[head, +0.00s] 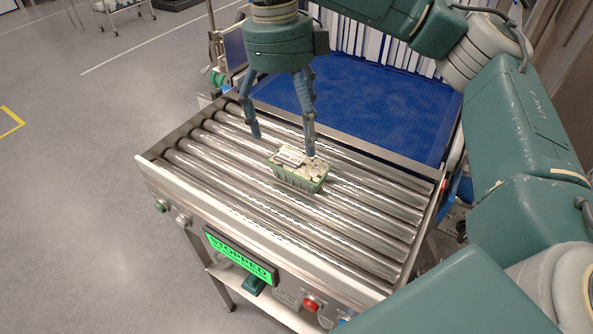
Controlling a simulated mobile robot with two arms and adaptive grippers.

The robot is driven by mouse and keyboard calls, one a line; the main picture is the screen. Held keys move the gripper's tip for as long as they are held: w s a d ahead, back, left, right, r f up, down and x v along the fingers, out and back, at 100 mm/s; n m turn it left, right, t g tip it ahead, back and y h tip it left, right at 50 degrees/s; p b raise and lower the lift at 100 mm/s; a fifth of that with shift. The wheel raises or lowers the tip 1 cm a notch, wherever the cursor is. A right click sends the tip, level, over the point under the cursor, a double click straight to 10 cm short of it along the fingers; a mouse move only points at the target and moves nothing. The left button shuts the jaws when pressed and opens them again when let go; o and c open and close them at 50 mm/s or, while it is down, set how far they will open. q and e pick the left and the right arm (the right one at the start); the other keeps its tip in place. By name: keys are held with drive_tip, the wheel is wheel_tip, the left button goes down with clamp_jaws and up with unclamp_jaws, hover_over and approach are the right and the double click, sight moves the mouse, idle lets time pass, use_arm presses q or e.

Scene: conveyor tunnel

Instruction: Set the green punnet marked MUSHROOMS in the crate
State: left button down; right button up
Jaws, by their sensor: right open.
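The green punnet (299,178) sits on the metal rollers near the middle of the conveyor, filled with pale contents and a light label on top. The label's words are too small to read. My right gripper (282,147) hangs above and just behind the punnet, fingers pointing down and spread apart. Its right finger is close to the punnet's back edge in the picture; I cannot tell whether they touch. Nothing is between the fingers. My left gripper is not in view. No crate shows in this view.
The roller conveyor (212,165) has bare rollers on both sides of the punnet. A blue belt (380,115) lies behind it, under a strip curtain (365,35). A green display (240,257) on the front rail reads STOPPED. Open floor (80,200) lies to the left.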

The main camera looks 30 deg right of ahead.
hover_over(296, 166)
drive_tip(key=f, duration=0.4)
drive_tip(key=shift+w+f, duration=0.3)
drive_tip(key=f, duration=0.1)
drive_tip(key=f+p, duration=0.1)
drive_tip(key=f, duration=0.1)
drive_tip(key=f+p, duration=0.1)
drive_tip(key=shift+s+f, duration=0.3)
drive_tip(key=shift+s, duration=0.05)
drive_tip(key=shift+f, duration=0.35)
drive_tip(key=c, duration=1.3)
drive_tip(key=shift+r, duration=0.1)
